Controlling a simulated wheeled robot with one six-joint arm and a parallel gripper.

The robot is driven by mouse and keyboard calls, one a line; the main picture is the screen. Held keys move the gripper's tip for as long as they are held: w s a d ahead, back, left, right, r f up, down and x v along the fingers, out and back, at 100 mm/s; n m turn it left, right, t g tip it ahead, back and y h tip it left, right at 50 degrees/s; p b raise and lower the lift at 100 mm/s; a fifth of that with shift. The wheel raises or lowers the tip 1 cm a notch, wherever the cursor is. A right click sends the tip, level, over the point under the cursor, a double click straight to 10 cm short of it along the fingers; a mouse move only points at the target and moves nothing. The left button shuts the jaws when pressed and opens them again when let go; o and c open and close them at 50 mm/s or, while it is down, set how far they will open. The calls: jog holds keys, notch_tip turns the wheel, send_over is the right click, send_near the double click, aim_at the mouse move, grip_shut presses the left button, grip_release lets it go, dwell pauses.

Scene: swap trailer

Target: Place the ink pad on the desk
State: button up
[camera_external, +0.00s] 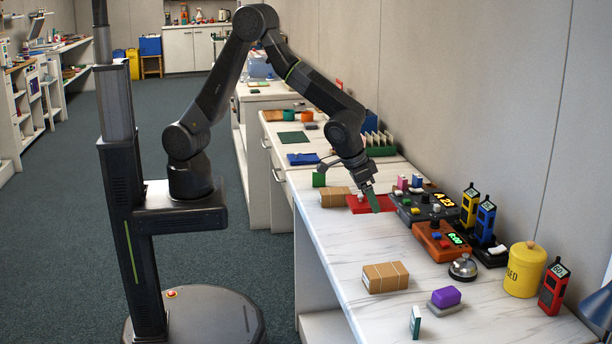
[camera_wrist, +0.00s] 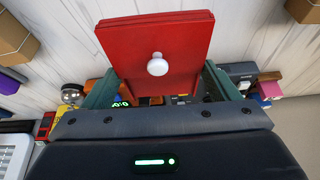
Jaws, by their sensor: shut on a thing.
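The ink pad (camera_wrist: 125,40) fills the upper middle of the wrist view as a flat red square with a round white knob on its face. My gripper (camera_wrist: 158,82) is shut on it, with a green finger on each of its left and right sides. In the external view, the red ink pad (camera_external: 356,206) shows at my gripper (camera_external: 371,199), low over the white marble-topped desk (camera_external: 345,243). The fingers cover part of it there. I cannot tell whether its underside touches the desk.
A cardboard box (camera_external: 335,197) is close left of the ink pad. A dark control box (camera_external: 408,213) and an orange timer box (camera_external: 440,240) stand to the right. Another cardboard box (camera_external: 385,277) and a bell (camera_external: 463,267) are nearer the camera. Bare desktop lies between.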

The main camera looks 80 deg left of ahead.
jog(key=shift+r, duration=0.6)
jog(key=shift+w+a, duration=0.1)
jog(key=shift+a, duration=0.25)
jog(key=w+a+f, duration=0.1)
jog(key=a+f, duration=0.1)
jog(key=a, duration=2.3)
jog(key=r+m+h+b, duration=0.1)
jog(key=r+m+b, duration=0.1)
jog(key=m+b, duration=0.25)
send_over(373, 218)
jog(key=s+a, duration=0.1)
jog(key=shift+n+g, duration=0.3)
jog(key=shift+n, duration=0.15)
jog(key=f, duration=0.5)
jog(key=shift+s+d+f, duration=0.15)
jog(key=shift+d, duration=0.05)
jog(key=shift+f, duration=2.2)
